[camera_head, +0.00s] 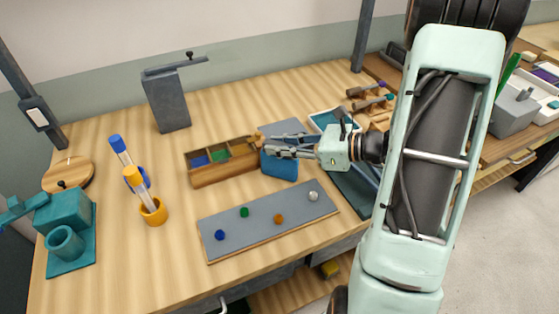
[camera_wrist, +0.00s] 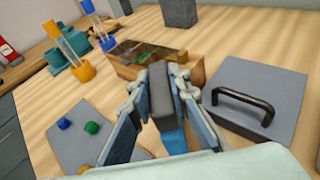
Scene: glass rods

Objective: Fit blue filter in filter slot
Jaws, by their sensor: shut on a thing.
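My gripper (camera_head: 272,146) is shut on a blue filter (camera_head: 280,166), a flat blue piece hanging below the fingers in the head view. In the wrist view, my gripper (camera_wrist: 160,100) has a dark grey upright bar between its fingers, with the blue part (camera_wrist: 172,136) below it. The filter is just right of a wooden box (camera_head: 226,174), close to its right end; whether they touch is unclear. The box has compartments with blue and green pieces inside, and it also shows in the wrist view (camera_wrist: 190,75). I cannot tell which opening is the filter slot.
A grey board (camera_head: 262,226) with several coloured knobs lies in front. A grey panel with a black handle (camera_wrist: 245,103) lies right of the box. A grey stand (camera_head: 167,102) rises behind. Bare table lies between.

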